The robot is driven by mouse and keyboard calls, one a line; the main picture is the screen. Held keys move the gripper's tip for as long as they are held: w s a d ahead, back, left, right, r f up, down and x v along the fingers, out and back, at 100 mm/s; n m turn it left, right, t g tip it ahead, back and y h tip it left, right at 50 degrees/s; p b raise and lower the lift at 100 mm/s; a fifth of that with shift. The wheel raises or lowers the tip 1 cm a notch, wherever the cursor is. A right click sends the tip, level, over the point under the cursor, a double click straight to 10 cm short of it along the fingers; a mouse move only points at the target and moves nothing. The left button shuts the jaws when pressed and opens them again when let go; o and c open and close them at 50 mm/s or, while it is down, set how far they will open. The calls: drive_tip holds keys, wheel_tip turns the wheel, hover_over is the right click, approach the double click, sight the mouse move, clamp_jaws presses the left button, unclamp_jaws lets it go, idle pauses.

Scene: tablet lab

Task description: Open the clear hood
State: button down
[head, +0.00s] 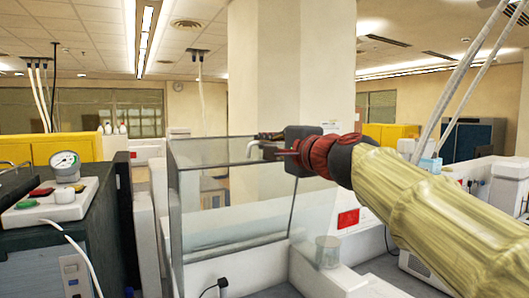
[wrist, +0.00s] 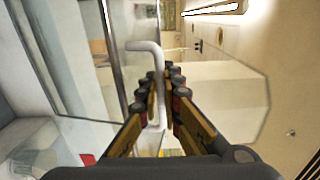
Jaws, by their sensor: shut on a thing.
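The clear hood (head: 220,215) is a see-through box on a white base, left of centre in the head view. A pale bent handle (wrist: 155,56) stands off a clear panel in the wrist view and runs between my fingers. My gripper (head: 264,145) is at the upper right edge of the hood. In the wrist view my gripper (wrist: 160,100) is shut on the handle, with dark red and black fingertips on both sides. The handle's lower part is partly hidden by the fingers. My arm comes in from the right, covered in a yellowish sleeve.
A dark machine (head: 40,250) with a gauge (head: 65,165) and coloured buttons stands at the left. A small clear beaker (head: 327,252) stands right of the hood, below my arm. A white pillar (head: 290,70) rises behind. Yellow cabinets (head: 50,147) are farther back.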

drive_tip(key=shift+f, duration=0.1)
drive_tip(key=c, duration=2.3)
unclamp_jaws()
drive_tip(key=v, duration=1.2)
drive_tip(key=shift+s, duration=0.1)
